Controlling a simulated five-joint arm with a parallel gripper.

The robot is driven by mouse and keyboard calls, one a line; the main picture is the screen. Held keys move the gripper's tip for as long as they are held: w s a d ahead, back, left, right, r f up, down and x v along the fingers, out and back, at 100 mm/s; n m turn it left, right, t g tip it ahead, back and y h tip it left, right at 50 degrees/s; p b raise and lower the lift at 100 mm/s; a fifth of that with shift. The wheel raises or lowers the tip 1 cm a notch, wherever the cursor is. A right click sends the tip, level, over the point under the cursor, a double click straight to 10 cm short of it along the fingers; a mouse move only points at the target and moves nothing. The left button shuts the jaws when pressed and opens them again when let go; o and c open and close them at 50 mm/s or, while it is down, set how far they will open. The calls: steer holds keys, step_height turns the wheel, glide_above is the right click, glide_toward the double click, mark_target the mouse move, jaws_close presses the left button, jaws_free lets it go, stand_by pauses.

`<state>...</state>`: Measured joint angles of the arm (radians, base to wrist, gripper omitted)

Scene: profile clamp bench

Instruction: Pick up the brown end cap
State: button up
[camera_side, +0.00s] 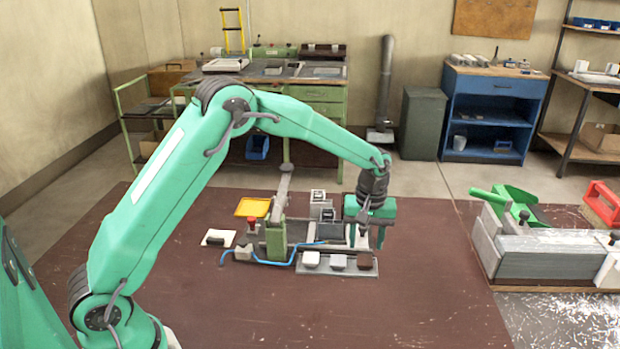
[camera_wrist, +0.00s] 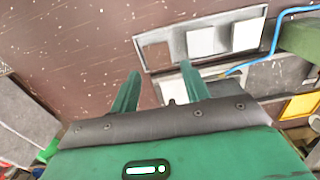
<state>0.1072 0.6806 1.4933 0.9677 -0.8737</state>
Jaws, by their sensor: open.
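The brown end cap (camera_side: 365,261) sits at the right end of a light grey plate (camera_side: 325,270) on the bench. It also shows in the wrist view (camera_wrist: 157,55), where its colour is close to the bench top. My gripper (camera_side: 366,238) is open, pointing down just behind and above the brown cap. In the wrist view my gripper (camera_wrist: 160,70) has nothing between its two green fingers, and the brown cap appears just beyond the fingertips.
A clamp fixture with a green block (camera_side: 276,240) and a blue tube (camera_side: 262,259) stands left of my gripper. A yellow tray (camera_side: 253,207) lies behind it. A grey vise-like block (camera_side: 535,260) stands at the right. The front of the brown bench is clear.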

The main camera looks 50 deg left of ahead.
mark_target(365, 260)
steer(key=shift+f, duration=0.1)
steer(key=shift+d+f, duration=0.15)
steer(key=shift+f, duration=2.35)
steer(key=shift+c, duration=0.5)
steer(key=c, duration=0.6)
